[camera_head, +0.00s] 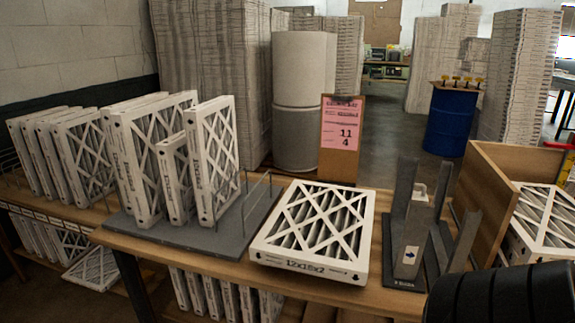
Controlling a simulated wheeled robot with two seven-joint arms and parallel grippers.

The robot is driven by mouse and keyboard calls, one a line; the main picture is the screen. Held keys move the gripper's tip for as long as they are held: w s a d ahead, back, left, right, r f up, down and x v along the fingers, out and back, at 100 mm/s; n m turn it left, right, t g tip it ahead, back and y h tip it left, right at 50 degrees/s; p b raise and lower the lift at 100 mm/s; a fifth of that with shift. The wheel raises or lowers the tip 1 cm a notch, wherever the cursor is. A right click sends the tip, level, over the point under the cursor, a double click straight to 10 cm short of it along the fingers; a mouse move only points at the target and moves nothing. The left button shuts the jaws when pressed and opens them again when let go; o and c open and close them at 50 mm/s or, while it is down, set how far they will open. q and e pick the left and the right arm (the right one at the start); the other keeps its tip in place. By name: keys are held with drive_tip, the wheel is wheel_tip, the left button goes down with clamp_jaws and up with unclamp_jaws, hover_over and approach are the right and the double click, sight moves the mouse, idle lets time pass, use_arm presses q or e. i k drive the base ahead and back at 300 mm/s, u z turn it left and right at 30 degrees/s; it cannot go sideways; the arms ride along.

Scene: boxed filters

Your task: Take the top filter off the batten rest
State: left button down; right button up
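A white-framed pleated filter (316,232) lies flat near the front middle of the wooden bench, with "12x18x2" printed on its front edge. Only one filter shows there. No battens can be made out under it, so I cannot tell what it rests on. Neither of my grippers is in view, and nothing is seen touching the filter.
A grey rack (228,238) with upright filters stands left of it. A dark stand (408,238) with upright plates and an arrow label is close on its right. A wooden crate (488,206) holds filters farther right. A clipboard (341,140) stands behind. A dark ribbed shape hides the lower right corner.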

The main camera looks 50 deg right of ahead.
sight(325, 231)
drive_tip(key=i, duration=1.65)
drive_tip(key=z, duration=2.65)
